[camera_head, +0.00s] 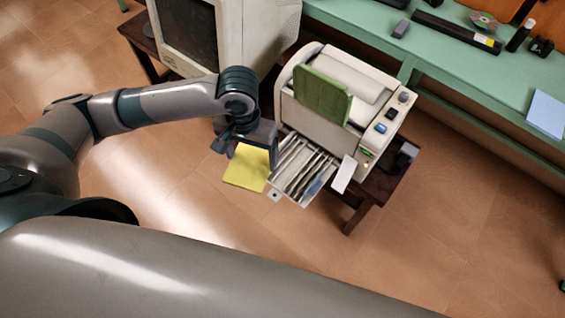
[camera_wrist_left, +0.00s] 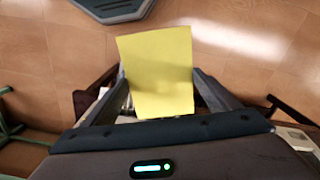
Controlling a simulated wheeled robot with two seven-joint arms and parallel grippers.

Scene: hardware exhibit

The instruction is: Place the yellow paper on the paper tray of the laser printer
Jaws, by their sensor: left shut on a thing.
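The yellow paper (camera_head: 247,169) is a flat sheet held by my left gripper (camera_head: 240,147), just left of the printer. In the left wrist view the yellow paper (camera_wrist_left: 158,70) stands between the two fingers of my left gripper (camera_wrist_left: 160,84). The laser printer (camera_head: 358,104) is off-white, with a green sheet (camera_head: 322,95) upright on top. Its slatted paper tray (camera_head: 302,172) sticks out at the front, to the right of the yellow paper. The left gripper partly covers the tray's left side. My right gripper is not in view.
The printer stands on a small dark wooden table (camera_head: 380,190). An old white monitor (camera_head: 235,35) stands behind my left arm. A green bench (camera_head: 465,75) with small items and a blue paper stack (camera_head: 546,113) runs along the upper right. The tiled floor in front is clear.

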